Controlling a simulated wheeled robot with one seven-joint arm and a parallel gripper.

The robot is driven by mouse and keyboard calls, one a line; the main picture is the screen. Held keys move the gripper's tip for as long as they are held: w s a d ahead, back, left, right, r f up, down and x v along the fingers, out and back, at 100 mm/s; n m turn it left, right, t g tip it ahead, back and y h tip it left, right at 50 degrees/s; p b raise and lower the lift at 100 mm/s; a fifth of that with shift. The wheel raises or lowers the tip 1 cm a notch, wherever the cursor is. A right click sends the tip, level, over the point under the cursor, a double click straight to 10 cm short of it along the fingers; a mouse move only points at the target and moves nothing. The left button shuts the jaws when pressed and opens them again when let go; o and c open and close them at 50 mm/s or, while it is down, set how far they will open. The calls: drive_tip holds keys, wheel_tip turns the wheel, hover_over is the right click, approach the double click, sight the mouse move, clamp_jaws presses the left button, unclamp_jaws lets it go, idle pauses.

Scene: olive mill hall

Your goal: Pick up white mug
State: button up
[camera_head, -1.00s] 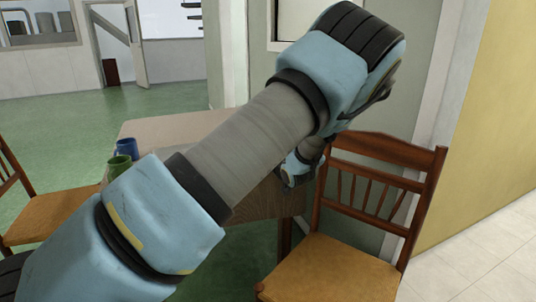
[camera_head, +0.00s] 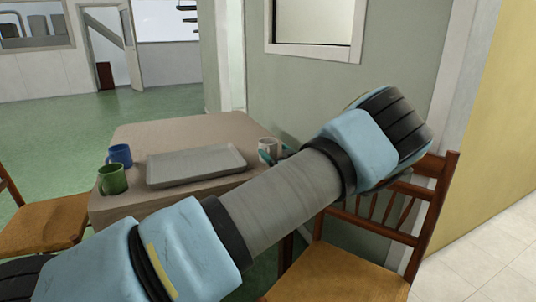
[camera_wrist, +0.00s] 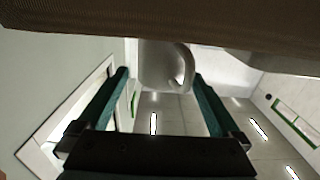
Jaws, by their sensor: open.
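The white mug (camera_head: 267,148) stands near the right corner of the table (camera_head: 165,128). In the wrist view, which is upside down, the white mug (camera_wrist: 163,68) shows between my two teal fingers, with its handle toward the right finger. My gripper (camera_wrist: 161,76) is open, with a finger on either side of the mug and gaps visible. In the head view, a teal finger of my gripper (camera_head: 268,156) shows at the mug, and the rest is mostly hidden behind my arm.
A grey tray (camera_head: 197,165) lies mid-table. A blue mug (camera_head: 120,153) and a green mug (camera_head: 112,179) stand left of it. A wooden chair (camera_head: 335,275) is at the near right, another chair (camera_head: 45,225) at the left. A wall rises behind the table's right side.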

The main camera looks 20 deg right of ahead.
sight(269, 146)
drive_tip(key=w+p, duration=0.1)
drive_tip(key=w, duration=0.3)
drive_tip(key=shift+w+a, duration=0.1)
drive_tip(key=shift+w, duration=0.2)
drive_tip(key=c, duration=1.4)
drive_tip(key=shift+o, duration=0.2)
drive_tip(key=shift+r, duration=0.2)
